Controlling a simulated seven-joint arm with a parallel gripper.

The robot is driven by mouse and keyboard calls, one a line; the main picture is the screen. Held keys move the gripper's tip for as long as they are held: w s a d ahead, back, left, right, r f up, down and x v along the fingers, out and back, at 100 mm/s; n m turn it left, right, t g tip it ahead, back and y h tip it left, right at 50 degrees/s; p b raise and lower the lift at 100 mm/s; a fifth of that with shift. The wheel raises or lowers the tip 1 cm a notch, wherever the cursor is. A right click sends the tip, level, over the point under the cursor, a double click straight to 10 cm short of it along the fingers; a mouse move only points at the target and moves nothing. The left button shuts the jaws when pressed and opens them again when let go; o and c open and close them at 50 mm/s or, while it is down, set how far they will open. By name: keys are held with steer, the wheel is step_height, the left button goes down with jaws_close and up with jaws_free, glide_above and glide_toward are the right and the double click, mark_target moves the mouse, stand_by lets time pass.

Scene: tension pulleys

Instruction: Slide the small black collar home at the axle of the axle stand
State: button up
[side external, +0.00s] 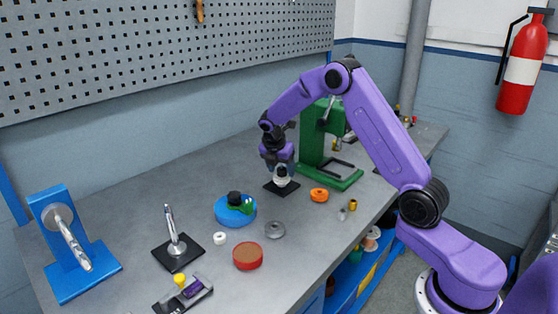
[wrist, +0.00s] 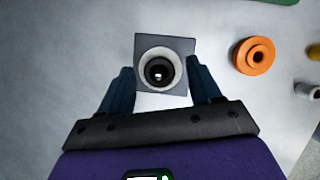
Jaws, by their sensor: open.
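My gripper (wrist: 160,82) is open and points down, its two dark fingers either side of a pale round part (wrist: 145,82) on a square dark base plate (wrist: 184,46). In the wrist view a black ring (wrist: 158,70) shows inside the pale part's rim, with a small bright spot at its middle; it may be the small black collar around an axle tip. I see no finger touching the part. In the side view the base plate (side external: 270,186) lies below my gripper, with the pale part (side external: 281,181) on it. How far down the collar sits is unclear.
An orange flanged wheel (side external: 319,195) and a green press (side external: 313,150) stand close by. A blue disc (side external: 228,214) bears black and green pieces. Another upright rod on a black plate (side external: 165,258) and a blue stand (side external: 70,285) are at left.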

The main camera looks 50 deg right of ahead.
steer(key=v, duration=1.7)
steer(key=shift+a, duration=0.15)
steer(key=s+a+f+m+y, duration=0.2)
steer(key=s+a+m+y, duration=0.15)
steer(key=s+a, duration=1.25)
steer(key=s+d+f+m, duration=0.1)
steer(key=s+f+m, duration=0.1)
steer(key=s, duration=0.9)
steer(key=s+f+m+g+y, duration=0.1)
steer(key=s+f+m, duration=0.2)
steer(key=s, duration=0.9)
steer(key=shift+s+d, duration=0.3)
steer(key=shift+d, duration=0.1)
steer(key=shift+r, duration=0.1)
